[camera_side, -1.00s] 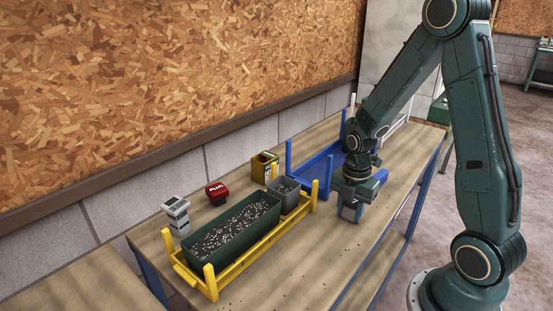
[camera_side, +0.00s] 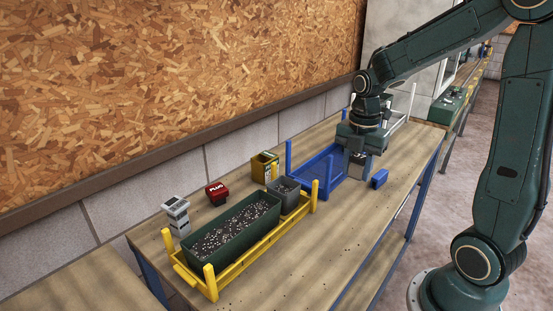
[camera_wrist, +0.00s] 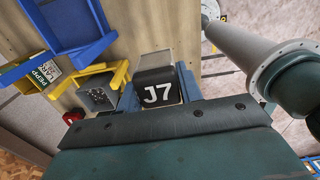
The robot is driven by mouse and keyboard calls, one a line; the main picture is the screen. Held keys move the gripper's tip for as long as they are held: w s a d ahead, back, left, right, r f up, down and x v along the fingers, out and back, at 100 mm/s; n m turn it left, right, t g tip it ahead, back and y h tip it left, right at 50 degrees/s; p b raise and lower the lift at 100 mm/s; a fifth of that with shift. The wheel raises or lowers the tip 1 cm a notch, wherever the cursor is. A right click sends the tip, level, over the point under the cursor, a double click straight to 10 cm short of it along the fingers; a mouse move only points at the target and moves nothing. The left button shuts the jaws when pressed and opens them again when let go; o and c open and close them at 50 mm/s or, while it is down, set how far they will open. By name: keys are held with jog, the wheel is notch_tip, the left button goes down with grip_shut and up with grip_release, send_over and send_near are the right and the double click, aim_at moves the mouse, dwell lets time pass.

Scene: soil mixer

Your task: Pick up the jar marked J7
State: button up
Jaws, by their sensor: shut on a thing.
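The jar marked J7 (camera_wrist: 157,93) shows in the wrist view with white J7 lettering on a dark face. It sits between the two blue fingers of my gripper (camera_wrist: 157,88). In the side view, my gripper (camera_side: 361,165) points down beside the blue tray, shut on the jar (camera_side: 355,166). The jar looks greyish there and is partly hidden by the fingers. I cannot tell how far its bottom is from the table.
The blue tray (camera_side: 316,172) with upright posts is just left of my gripper. The yellow rack (camera_side: 238,281) holds a soil-filled green trough (camera_side: 222,246) and a grey pot (camera_side: 290,201). The front bench is clear.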

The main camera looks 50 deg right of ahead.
aim_at(358, 157)
notch_tip(358, 157, up, 7)
jog(key=shift+f, duration=0.1)
jog(key=shift+w, duration=0.1)
dwell(0.7)
